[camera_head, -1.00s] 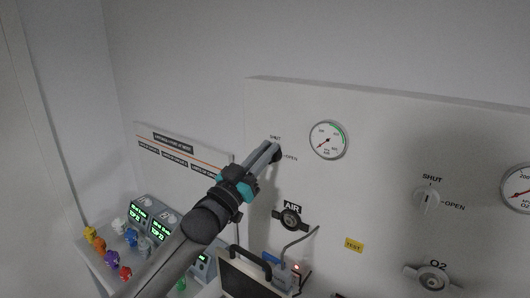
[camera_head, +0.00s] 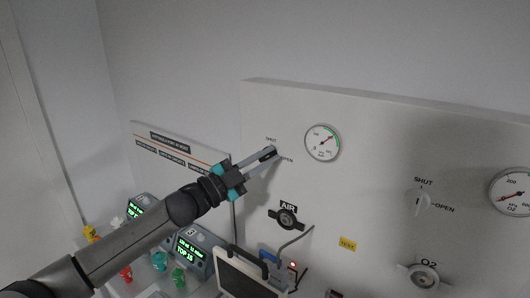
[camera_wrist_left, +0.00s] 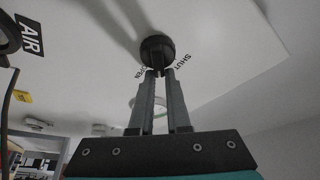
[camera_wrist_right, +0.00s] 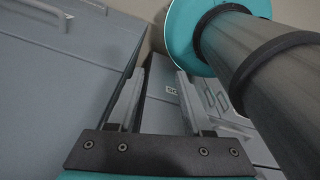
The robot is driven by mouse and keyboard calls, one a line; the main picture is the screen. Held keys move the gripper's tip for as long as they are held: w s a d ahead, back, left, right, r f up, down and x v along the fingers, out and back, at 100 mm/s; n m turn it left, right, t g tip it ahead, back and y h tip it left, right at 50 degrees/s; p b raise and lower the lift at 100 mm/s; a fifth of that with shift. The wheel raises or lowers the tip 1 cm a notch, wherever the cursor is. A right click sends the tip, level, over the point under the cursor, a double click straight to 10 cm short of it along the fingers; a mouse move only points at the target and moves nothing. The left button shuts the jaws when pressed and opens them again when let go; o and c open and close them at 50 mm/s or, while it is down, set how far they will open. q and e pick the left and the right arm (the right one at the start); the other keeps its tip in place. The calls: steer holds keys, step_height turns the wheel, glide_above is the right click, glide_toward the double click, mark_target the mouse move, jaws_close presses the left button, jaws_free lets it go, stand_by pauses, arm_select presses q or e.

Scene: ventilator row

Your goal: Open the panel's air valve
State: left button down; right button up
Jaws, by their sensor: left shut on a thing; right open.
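The air valve's round dark knob (camera_wrist_left: 157,50) is on the pale wall panel (camera_head: 370,125), beside the SHUT and OPEN words. My left gripper (camera_head: 271,153) reaches it from the left; in the left wrist view (camera_wrist_left: 160,76) its fingers are closed at the knob. In the head view the fingers hide the valve, so its handle's exact angle is unclear. The air gauge (camera_head: 323,142) sits just right of the valve, its red needle pointing lower left. My right gripper (camera_wrist_right: 160,85) is open and empty, seen only in the right wrist view.
The O2 valve (camera_head: 422,203) and O2 gauge (camera_head: 512,194) are at the right. The AIR outlet (camera_head: 287,218) is below the left gripper. Green-lit devices (camera_head: 192,248) and coloured bottles stand under my left arm. Grey cabinets (camera_wrist_right: 65,65) are near my right gripper.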

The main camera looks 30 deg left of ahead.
arm_select(q)
steer(key=shift+w+a+f+m+g+p, duration=0.15)
steer(key=shift+m+g+p, duration=0.4)
steer(key=shift+m, duration=0.75)
steer(key=shift+s+d+f+m+g+p, duration=0.15)
steer(key=shift+m+g+p, duration=0.4)
steer(key=shift+m, duration=0.75)
steer(key=shift+w+a+f+m+g+p, duration=0.2)
steer(key=shift+m+g+p, duration=0.3)
steer(key=shift+m, duration=0.8)
steer(key=shift+r, duration=0.1)
steer(key=c, duration=0.9)
jaws_free()
steer(key=shift+s, duration=0.1)
steer(key=o, duration=0.3)
steer(key=shift+a, duration=0.2)
steer(key=shift+o, duration=0.2)
steer(key=v, duration=1.5)
steer(key=shift+d, duration=0.15)
steer(key=shift+s, duration=0.1)
